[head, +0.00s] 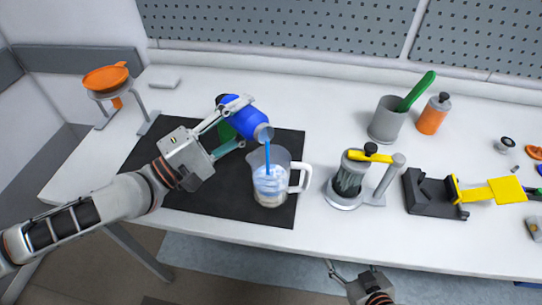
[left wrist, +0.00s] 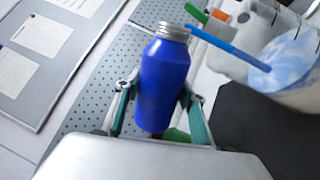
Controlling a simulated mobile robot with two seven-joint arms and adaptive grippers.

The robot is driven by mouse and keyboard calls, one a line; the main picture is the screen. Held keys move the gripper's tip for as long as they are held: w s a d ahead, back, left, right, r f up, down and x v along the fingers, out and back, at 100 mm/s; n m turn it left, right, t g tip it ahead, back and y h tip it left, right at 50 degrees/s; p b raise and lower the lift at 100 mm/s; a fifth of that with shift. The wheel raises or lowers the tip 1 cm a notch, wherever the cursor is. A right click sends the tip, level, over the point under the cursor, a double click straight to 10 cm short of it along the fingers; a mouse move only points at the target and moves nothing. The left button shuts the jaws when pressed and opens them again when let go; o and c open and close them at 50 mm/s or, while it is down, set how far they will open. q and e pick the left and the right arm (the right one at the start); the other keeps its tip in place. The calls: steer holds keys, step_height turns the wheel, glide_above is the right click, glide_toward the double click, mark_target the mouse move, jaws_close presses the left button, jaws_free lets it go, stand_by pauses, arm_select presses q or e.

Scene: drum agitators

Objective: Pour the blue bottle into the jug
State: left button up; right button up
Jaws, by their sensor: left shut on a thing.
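The blue bottle (head: 240,114) is tilted with its open grey neck down to the right, above the jug. My left gripper (head: 232,127) is shut around its body. The bottle also shows between the fingers in the left wrist view (left wrist: 165,85). A blue stream (head: 267,158) runs from the neck into the clear jug (head: 270,190). The jug stands upright on the black mat, handle to the right, with pale bluish contents. The stream also enters the jug (left wrist: 297,92) in the left wrist view. My right gripper (head: 347,272) is at the bottom edge, apart from everything; its jaws are unclear.
The black mat (head: 220,195) lies beneath. A stand with a yellow lever (head: 368,156) is right of the jug. A grey cup (head: 386,122) and orange bottle (head: 432,115) stand behind.

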arm_select(q)
steer(key=shift+r+m, duration=0.3)
steer(key=shift+m, duration=0.1)
stand_by(0.8)
